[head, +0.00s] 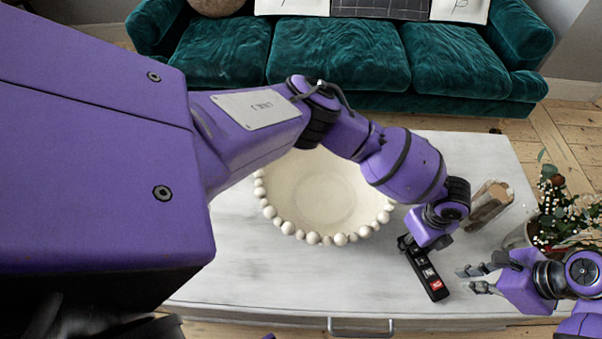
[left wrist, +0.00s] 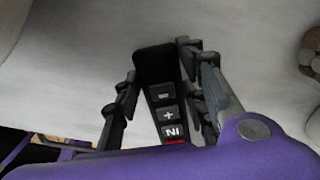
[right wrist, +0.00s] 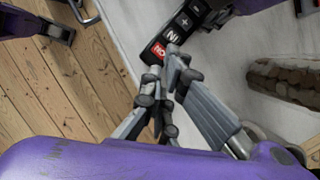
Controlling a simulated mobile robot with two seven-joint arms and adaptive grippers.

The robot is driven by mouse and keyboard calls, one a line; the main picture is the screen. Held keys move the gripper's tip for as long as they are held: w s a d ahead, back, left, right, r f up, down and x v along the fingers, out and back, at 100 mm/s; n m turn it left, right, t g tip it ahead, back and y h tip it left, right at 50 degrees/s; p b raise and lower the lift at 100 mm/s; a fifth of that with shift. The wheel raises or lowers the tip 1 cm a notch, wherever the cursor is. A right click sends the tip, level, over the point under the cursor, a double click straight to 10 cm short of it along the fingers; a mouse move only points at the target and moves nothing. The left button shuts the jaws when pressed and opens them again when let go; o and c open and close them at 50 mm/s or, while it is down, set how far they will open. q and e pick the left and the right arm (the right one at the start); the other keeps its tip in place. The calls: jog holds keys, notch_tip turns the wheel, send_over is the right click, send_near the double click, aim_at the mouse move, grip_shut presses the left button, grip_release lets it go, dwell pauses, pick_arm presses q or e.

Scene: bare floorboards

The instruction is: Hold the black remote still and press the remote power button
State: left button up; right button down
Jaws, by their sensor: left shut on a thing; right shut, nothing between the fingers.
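The black remote (head: 428,273) lies on the pale table near its front edge, tilted in the head view, with white-marked buttons and a red button at its near end. My left gripper (head: 409,243) is shut on the far part of the remote; the left wrist view shows its fingers on both sides of the remote (left wrist: 155,65). My right gripper (head: 470,280) is shut and empty just right of the remote's near end. In the right wrist view its fingertips (right wrist: 168,75) appear close to the red button end of the remote (right wrist: 172,38); contact cannot be told.
A white beaded bowl (head: 315,195) stands on the table (head: 250,265) behind my left arm. A wood-like object (head: 489,205) and a potted plant (head: 560,210) are at the right. A green sofa (head: 340,55) stands behind the table.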

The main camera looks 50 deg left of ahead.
dwell(0.6)
notch_tip(320, 180, up, 3)
jog(key=m+t+y, duration=0.4)
jog(key=m+t, duration=0.2)
jog(key=m, duration=2.9)
send_over(428, 285)
jog(key=shift+w+f, duration=0.1)
jog(key=shift+f, duration=4.35)
jog(key=shift+f, duration=0.15)
